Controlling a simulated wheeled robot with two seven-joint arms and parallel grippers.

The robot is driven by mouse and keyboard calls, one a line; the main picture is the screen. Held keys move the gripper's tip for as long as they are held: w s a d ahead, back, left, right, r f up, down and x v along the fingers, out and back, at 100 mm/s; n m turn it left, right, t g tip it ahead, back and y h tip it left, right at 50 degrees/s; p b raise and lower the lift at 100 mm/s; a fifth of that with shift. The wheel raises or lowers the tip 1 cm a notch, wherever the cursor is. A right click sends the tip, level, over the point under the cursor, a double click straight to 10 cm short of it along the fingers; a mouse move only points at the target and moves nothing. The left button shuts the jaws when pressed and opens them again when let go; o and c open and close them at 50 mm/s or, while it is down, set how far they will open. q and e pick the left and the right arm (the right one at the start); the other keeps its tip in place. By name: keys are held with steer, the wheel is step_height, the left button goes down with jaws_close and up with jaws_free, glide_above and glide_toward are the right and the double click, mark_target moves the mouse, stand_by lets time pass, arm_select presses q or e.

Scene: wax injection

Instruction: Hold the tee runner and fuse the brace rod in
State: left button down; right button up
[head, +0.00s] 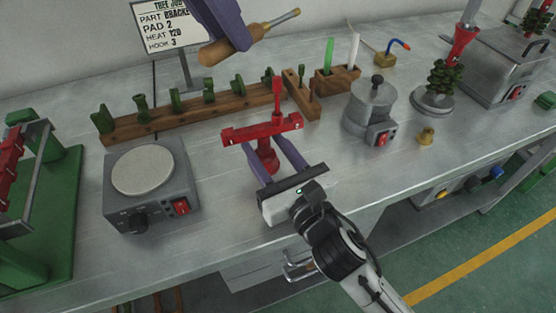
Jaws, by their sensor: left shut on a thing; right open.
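The red tee runner (262,131) has a wide notched bar on a round stem and appears upright near the middle of the bench. A short red upright piece (277,88) shows at its bar; I cannot tell whether it is the brace rod or whether it is joined. My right gripper (265,158) is open, its purple fingers on either side of the runner's stem. My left gripper (222,22) is shut on a wooden-handled tool (232,47) with a metal tip, held above the back of the bench.
A wooden rack (183,115) with several green pieces runs behind. A hot plate (150,170) stands left, a lidded pot (372,105) right. A small block (337,80) holds green and white sticks. A red and green wax tree (446,75) stands further right.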

steer(key=shift+x, duration=2.25)
jaws_close()
arm_select(q)
steer(key=s+d+f+n+g+y, duration=0.1)
steer(key=s+d+f+n, duration=0.25)
steer(key=s, duration=0.35)
steer(key=s+d+f+n+g+y, duration=0.1)
steer(key=s+d+f+n+y, duration=0.15)
steer(key=s+n, duration=0.4)
steer(key=shift+m+h, duration=0.55)
steer(key=shift+m, duration=0.35)
steer(key=shift+w+a+f, duration=0.15)
steer(key=shift+w+f, duration=0.7)
steer(key=shift+w+a+f, duration=0.15)
steer(key=shift+w+f, duration=0.65)
